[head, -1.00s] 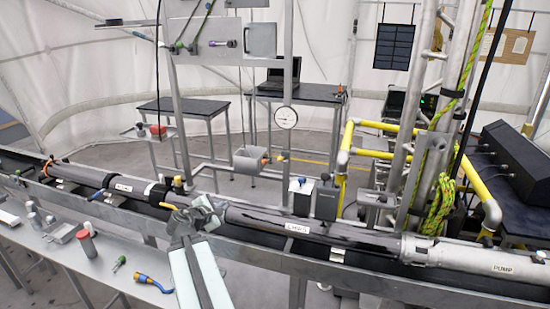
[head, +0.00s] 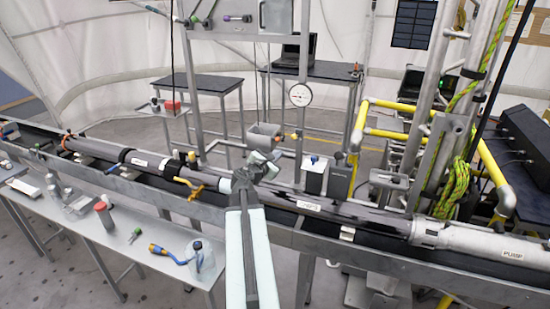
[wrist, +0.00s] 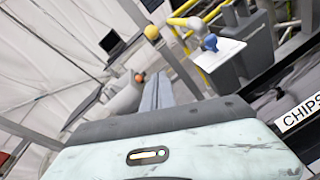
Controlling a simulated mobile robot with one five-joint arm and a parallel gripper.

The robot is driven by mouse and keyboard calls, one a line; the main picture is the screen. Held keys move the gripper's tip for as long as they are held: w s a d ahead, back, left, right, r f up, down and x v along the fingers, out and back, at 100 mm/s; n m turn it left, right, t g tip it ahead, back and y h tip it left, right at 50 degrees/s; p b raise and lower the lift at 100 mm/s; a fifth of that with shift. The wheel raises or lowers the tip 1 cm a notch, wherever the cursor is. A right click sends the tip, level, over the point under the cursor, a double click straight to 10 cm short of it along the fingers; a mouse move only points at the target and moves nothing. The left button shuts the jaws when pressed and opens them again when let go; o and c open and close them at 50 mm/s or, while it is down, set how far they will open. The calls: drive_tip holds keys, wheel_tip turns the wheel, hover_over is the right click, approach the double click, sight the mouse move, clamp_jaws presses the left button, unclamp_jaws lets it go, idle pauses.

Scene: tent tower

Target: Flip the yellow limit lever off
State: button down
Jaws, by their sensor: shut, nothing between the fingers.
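An orange knob (wrist: 139,77) sits closer, beside the fingers. A yellow-orange handle (head: 194,187) is on the pipe, left of the gripper. No readable label tells which yellow part is the limit lever, and its position is unclear.
A pale-topped box with a blue knob (head: 314,160) stands right of the gripper, and a grey bin (head: 264,142) behind it. The pipe (head: 350,212) runs across the front. Yellow pipes (head: 400,108) stand at right. A bench (head: 130,225) holds small tools at front left.

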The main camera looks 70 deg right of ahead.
sight(295, 136)
drive_tip(key=s+d+r+p, duration=0.2)
drive_tip(key=d+p, duration=0.1)
drive_tip(key=d, duration=0.2)
drive_tip(key=shift+r, duration=0.4)
